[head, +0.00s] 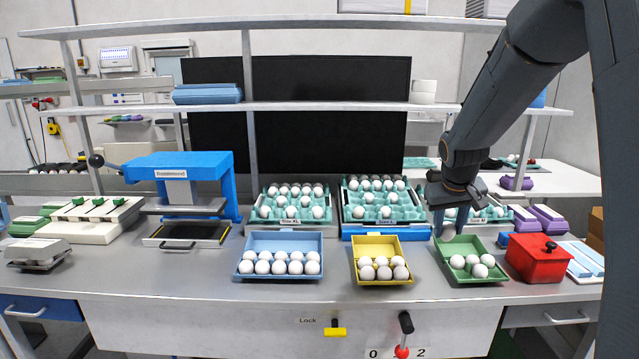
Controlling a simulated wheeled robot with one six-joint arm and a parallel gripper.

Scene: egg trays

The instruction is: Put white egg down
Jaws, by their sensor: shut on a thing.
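My gripper (450,222) points down over the back left part of the green tray (497,277) at the right of the bench. It is shut on a white egg (447,234), which shows just below the fingers. From this view I cannot tell how high the egg is above the tray. Several white eggs (480,271) lie in the front part of the green tray.
A yellow tray (377,242) and a blue tray (283,243) hold eggs to the left. Teal egg cartons (352,229) stand behind. A red box (535,262) is close on the green tray's right. A shelf (330,106) spans above the bench.

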